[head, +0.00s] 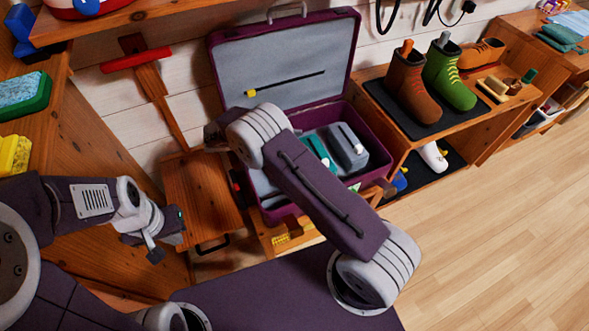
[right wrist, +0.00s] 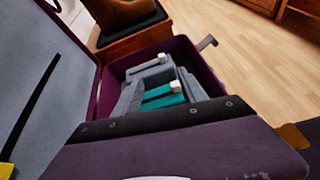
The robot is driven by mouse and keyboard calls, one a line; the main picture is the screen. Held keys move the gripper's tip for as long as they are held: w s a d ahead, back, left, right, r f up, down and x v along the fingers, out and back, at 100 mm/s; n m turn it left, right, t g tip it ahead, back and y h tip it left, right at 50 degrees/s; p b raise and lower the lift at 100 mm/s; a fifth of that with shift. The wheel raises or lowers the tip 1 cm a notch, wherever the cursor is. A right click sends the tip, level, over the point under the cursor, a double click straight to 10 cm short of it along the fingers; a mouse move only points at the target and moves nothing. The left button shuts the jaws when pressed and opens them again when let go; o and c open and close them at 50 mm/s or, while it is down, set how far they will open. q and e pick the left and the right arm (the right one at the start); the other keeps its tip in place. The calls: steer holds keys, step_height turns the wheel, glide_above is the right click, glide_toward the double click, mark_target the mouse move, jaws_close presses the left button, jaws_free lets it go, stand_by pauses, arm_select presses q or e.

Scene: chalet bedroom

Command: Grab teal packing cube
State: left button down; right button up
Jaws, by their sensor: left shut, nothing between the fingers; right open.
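The teal packing cube (head: 318,150) lies in the open purple suitcase (head: 378,140), left of a grey packing cube (head: 348,147). It is partly hidden by my right arm in the head view. In the right wrist view the teal cube (right wrist: 163,101) shows between grey pieces, with a pale tab on it. My right gripper (head: 216,134) is at the suitcase's left side, apart from the teal cube; it is open, its fingers mostly hidden behind my wrist. My left gripper (head: 160,240) is shut and empty, low at the left, away from the suitcase.
The suitcase lid (head: 285,62) stands raised at the back. A shoe shelf (head: 465,120) with brown and green boots is close on the right. A wooden desk (head: 95,150) with sponges is at the left. Open wooden floor (head: 480,235) lies at the right.

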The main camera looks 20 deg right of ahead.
steer(key=n+b, duration=0.1)
glide_toward(323, 163)
steer(key=a, duration=0.1)
steer(key=r, duration=0.1)
steer(key=a+r, duration=0.1)
steer(key=shift+w+a+r+t+h, duration=0.2)
steer(key=shift+w+a+t+h, duration=0.1)
steer(key=shift+a, duration=0.05)
steer(key=shift+s+f+n, duration=0.4)
steer(key=shift+s+f, duration=0.25)
steer(key=shift+d, duration=0.2)
steer(key=b+x, duration=0.1)
steer(key=x, duration=0.6)
steer(key=shift+w+f, duration=0.15)
steer(key=shift+f, duration=0.05)
steer(key=b+x, duration=0.1)
steer(key=x, duration=0.3)
steer(key=shift+d+f, duration=0.15)
steer(key=shift+f, duration=0.1)
arm_select(q)
steer(key=f, duration=0.4)
steer(key=shift+s+d+f, duration=0.15)
steer(key=shift+d, duration=0.05)
arm_select(e)
jaws_close()
